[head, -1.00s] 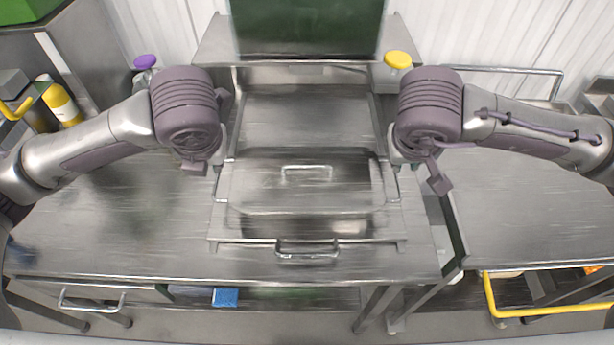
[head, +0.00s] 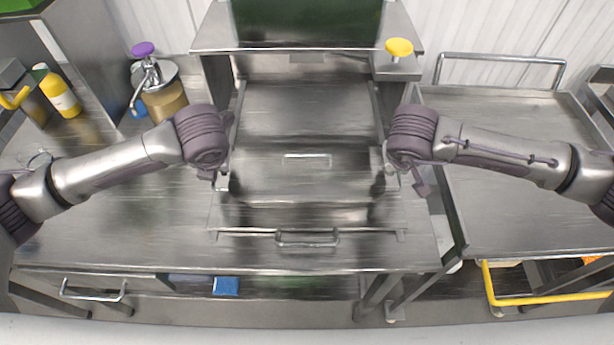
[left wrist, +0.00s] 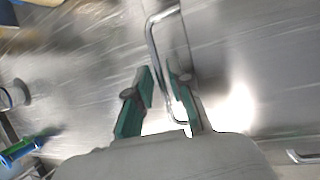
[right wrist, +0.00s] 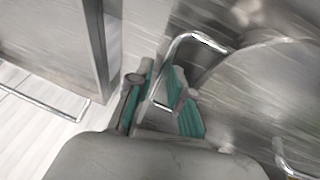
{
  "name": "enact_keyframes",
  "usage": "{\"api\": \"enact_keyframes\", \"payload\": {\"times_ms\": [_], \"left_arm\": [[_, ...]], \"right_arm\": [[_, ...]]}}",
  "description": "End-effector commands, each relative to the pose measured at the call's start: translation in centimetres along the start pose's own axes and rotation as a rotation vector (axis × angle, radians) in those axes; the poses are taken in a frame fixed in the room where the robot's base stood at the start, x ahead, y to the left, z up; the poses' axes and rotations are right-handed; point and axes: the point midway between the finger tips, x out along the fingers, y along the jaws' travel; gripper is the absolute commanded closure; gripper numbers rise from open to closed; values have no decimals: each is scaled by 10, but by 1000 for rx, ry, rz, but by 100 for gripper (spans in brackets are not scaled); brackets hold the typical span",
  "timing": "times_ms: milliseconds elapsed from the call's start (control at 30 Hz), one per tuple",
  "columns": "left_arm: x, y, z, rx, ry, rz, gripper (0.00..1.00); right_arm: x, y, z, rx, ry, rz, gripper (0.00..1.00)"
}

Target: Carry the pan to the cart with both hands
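The pan (head: 305,180) is a wide steel tray with a flat lid and a bar handle on each side. It sits in the middle of the steel counter, in front of the machine. My left gripper (head: 222,182) is at the pan's left side; in the left wrist view its green-padded fingers (left wrist: 160,85) are apart, with the left handle (left wrist: 153,45) running between them. My right gripper (head: 390,172) is at the right side; in the right wrist view its fingers (right wrist: 162,82) are apart with the right handle (right wrist: 185,40) between them. The cart (head: 520,215) stands at right, its top bare.
The machine (head: 305,105) rises behind the pan. A pump dispenser (head: 163,98) and a yellow bottle (head: 60,95) stand at the left. A front bar handle (head: 306,238) projects below the pan. A narrow gap separates counter and cart; a yellow rail (head: 545,300) is under the cart.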

Motion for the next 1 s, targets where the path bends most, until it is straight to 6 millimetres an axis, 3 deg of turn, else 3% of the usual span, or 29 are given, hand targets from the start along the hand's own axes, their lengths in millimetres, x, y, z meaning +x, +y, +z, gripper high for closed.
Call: {"api": "enact_keyframes", "payload": {"times_ms": [133, 467, 600, 1000], "left_arm": [[11, 0, -1, 2, 2, 0, 80], [13, 0, -1, 2, 0, -1, 80], [13, 0, 0, 1, 0, -1, 100], [12, 0, 0, 1, 0, 0, 100]], "right_arm": [[10, 0, 0, -1, 0, 1, 80], [13, 0, 0, -1, 1, 0, 80], [13, 0, 0, -1, 1, 0, 100], [12, 0, 0, -1, 1, 0, 100]]}}
